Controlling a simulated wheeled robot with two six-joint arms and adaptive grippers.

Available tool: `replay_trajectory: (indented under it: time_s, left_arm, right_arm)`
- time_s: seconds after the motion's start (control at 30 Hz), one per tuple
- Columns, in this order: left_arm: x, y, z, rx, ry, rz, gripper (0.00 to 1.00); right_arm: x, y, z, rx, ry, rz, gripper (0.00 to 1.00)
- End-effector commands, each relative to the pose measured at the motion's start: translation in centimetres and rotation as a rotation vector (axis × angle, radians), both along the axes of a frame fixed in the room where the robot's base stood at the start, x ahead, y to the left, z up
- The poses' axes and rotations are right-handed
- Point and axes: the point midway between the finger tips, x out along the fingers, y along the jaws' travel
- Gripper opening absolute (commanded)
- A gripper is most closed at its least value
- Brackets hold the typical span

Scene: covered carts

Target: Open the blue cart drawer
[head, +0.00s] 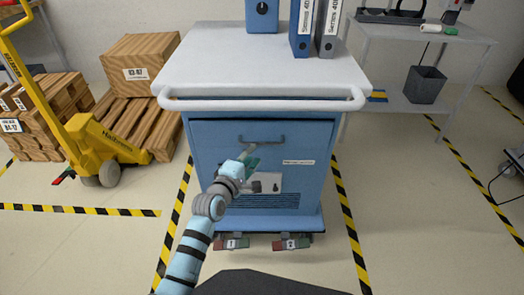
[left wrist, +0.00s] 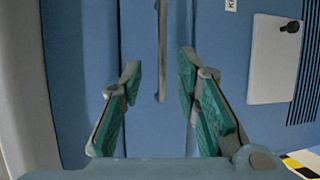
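The blue cart (head: 330,170) stands ahead of me with a white top. Its blue drawer front (head: 220,140) looks flush with the cart body and carries a dark bar handle (head: 262,138) near its upper edge. The handle also shows in the left wrist view (left wrist: 162,60), running upright in that picture. My left gripper (head: 250,161) is open, its green-padded fingers spread. In the left wrist view the gripper (left wrist: 160,75) has the handle's end between the lines of its fingertips. I see no contact. My right gripper is not in view.
A white push bar (head: 265,104) runs along the cart top's front edge. Binders (head: 302,28) and a blue box (head: 262,15) stand on top. A yellow pallet jack (head: 95,145) and wooden crates (head: 140,62) are left, a grey table (head: 420,33) right. Floor in front is clear.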

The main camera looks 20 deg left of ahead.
Motion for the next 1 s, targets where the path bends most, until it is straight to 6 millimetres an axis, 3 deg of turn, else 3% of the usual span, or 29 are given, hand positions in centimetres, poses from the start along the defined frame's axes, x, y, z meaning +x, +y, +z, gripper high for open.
replay_trajectory:
  time_s: [0.03, 0.13, 0.2, 0.33, 0.7, 0.9, 1.0]
  left_arm:
    - [1.6, -0.2, -1.0, 0.0, -0.002, 0.0, 0.3]
    - [4.3, -0.7, -1.6, 0.002, -0.001, 0.0, 0.3]
    - [5.9, -0.9, -1.8, 0.003, 0.0, -0.002, 0.3]
    - [7.6, -1.2, -1.9, 0.004, -0.001, -0.001, 0.3]
    - [8.4, -1.3, -1.7, 0.004, 0.001, -0.001, 0.3]
    - [8.4, -1.3, -1.7, 0.004, 0.001, -0.001, 0.0]
    - [8.4, -1.3, -1.7, 0.004, 0.001, -0.001, 0.0]
  right_arm:
    - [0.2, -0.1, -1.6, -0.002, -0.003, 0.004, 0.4]
    - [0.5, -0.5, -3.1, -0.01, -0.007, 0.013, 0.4]
    - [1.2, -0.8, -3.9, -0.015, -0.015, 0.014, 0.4]
    - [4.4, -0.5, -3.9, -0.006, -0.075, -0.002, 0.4]
    - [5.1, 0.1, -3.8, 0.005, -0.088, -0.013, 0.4]
    - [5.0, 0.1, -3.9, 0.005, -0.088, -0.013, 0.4]
    - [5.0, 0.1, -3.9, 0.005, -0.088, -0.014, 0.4]
